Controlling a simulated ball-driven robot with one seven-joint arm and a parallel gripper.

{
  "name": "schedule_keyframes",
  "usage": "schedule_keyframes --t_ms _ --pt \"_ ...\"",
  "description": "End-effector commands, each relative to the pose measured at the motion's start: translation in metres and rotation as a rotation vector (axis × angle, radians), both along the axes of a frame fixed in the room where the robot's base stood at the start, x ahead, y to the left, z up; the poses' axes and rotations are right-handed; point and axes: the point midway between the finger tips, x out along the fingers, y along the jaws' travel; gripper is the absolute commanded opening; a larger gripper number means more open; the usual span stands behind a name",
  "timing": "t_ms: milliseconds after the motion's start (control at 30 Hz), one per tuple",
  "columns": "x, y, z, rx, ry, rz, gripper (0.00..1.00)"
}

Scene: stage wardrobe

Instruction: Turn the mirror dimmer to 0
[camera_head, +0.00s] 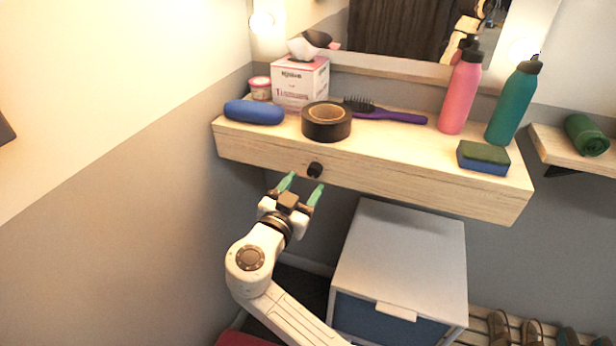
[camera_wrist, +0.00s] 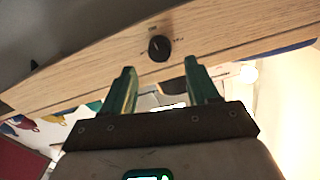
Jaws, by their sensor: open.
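The mirror dimmer is a small black round knob (camera_head: 314,170) on the front face of the wooden shelf (camera_head: 400,183). In the wrist view the knob (camera_wrist: 159,48) has a pale pointer line and faint marks around it that are too small to read. My gripper (camera_head: 306,186) is open and empty, its green fingertips just below and in front of the knob. In the wrist view the gripper (camera_wrist: 161,78) has a finger on either side below the knob, with a gap between them and the knob. The mirror (camera_head: 405,35) is above the shelf.
On the shelf stand a tissue box (camera_head: 300,84), black tape roll (camera_head: 326,122), blue case (camera_head: 254,112), purple brush (camera_head: 390,115), pink bottle (camera_head: 461,92), teal bottle (camera_head: 513,103) and sponge (camera_head: 483,157). A white cabinet (camera_head: 405,245) stands below, right of my arm.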

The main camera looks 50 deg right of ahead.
Motion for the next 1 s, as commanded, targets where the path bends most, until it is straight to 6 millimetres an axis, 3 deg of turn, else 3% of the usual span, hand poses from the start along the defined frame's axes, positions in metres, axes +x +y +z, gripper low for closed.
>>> schedule_keyframes --t_ms 100,267,633,1000 --pt "0.005 -0.018 0.001 0.001 0.0 -0.003 0.59" --pt "0.009 -0.032 0.0 0.0 0.0 -0.001 0.59" --pt "0.011 -0.037 0.0 0.001 0.0 0.001 0.59" --pt "0.011 -0.037 -0.001 0.001 0.0 0.0 0.25"
